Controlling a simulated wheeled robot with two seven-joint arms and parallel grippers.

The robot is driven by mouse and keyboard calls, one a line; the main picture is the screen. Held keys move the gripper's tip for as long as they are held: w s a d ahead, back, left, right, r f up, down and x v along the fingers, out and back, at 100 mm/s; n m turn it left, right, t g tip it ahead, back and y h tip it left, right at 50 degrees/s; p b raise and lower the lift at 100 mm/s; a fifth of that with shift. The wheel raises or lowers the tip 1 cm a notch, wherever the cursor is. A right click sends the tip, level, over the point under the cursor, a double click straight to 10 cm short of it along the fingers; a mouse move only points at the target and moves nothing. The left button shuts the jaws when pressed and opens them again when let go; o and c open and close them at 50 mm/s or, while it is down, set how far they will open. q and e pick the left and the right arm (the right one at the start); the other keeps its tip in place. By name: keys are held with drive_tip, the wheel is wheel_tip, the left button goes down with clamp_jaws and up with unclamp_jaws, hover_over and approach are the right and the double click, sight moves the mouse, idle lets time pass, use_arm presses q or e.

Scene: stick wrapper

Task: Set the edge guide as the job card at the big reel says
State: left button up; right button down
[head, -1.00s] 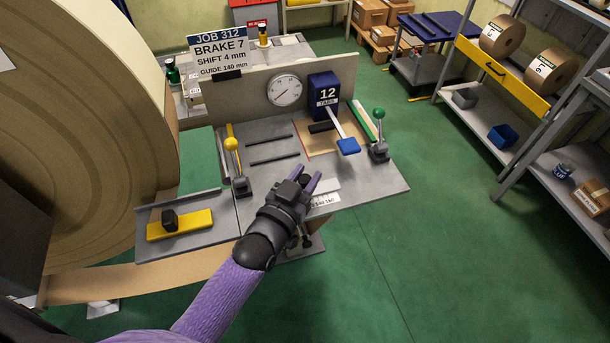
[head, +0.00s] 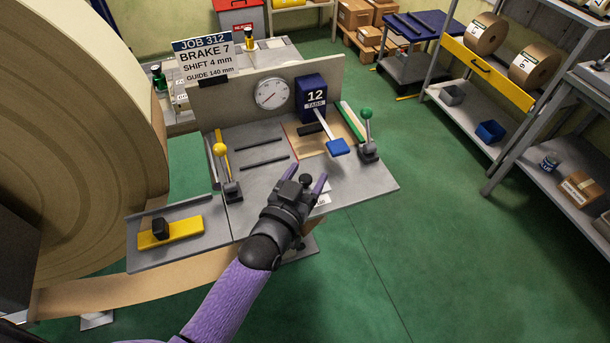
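The job card (head: 205,60) stands at the back left of the grey machine table; it reads JOB 312, BRAKE 7, SHIFT 4 mm, GUIDE 140 mm. My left gripper (head: 305,179) is over the table's front right part, its two purple fingers spread apart. A small dark piece shows between the fingers; I cannot tell whether it is a knob or part of the gripper. A white number scale (head: 323,199) is mostly hidden behind the gripper, and its setting cannot be read. A yellow bar with a black knob (head: 161,228) lies on the left side plate. My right gripper is out of view.
The big paper reel (head: 80,150) fills the left. On the table stand a yellow-knobbed lever (head: 220,150), a green-knobbed lever (head: 366,114), a dial (head: 272,93) and a blue TABS 12 box (head: 312,92) with a blue paddle (head: 339,147). Green floor is free at right.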

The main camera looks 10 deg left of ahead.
use_arm(q)
drive_tip(key=s+a+p, duration=0.1)
drive_tip(key=s+a, duration=0.1)
drive_tip(key=s, duration=0.7)
drive_tip(key=shift+s+p, duration=0.3)
drive_tip(key=shift+s, duration=0.1)
